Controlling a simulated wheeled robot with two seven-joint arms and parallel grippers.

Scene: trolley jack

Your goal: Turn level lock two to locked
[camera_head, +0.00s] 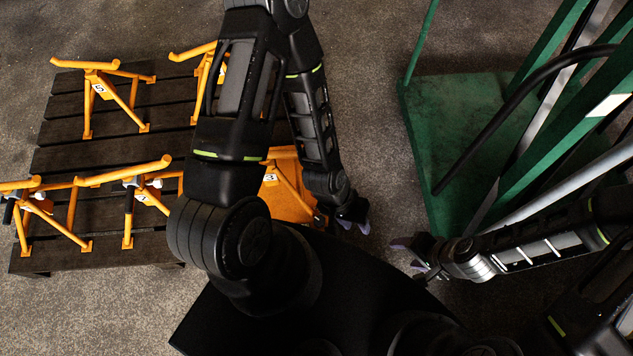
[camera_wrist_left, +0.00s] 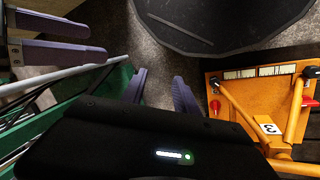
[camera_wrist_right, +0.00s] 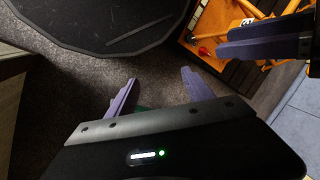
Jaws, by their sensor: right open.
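An orange unit labelled 3 (camera_head: 270,178) is partly hidden behind my left arm in the head view. In the left wrist view its orange plate (camera_wrist_left: 235,82) carries a small red knob (camera_wrist_left: 215,105) and a red-ended part (camera_wrist_left: 310,99) at the right edge. The red knob also shows in the right wrist view (camera_wrist_right: 203,50). I cannot tell which part is level lock two, nor its setting. My left gripper (camera_head: 352,214) is open and empty, right of the unit and apart from it. My right gripper (camera_head: 424,256) is open and empty, further right.
A dark slatted pallet (camera_head: 60,130) at the left bears several orange stands, one labelled 5 (camera_head: 98,88). A green trolley (camera_head: 455,120) with upright bars stands at the right. Bare floor (camera_head: 370,100) lies between pallet and trolley. My two grippers are close together.

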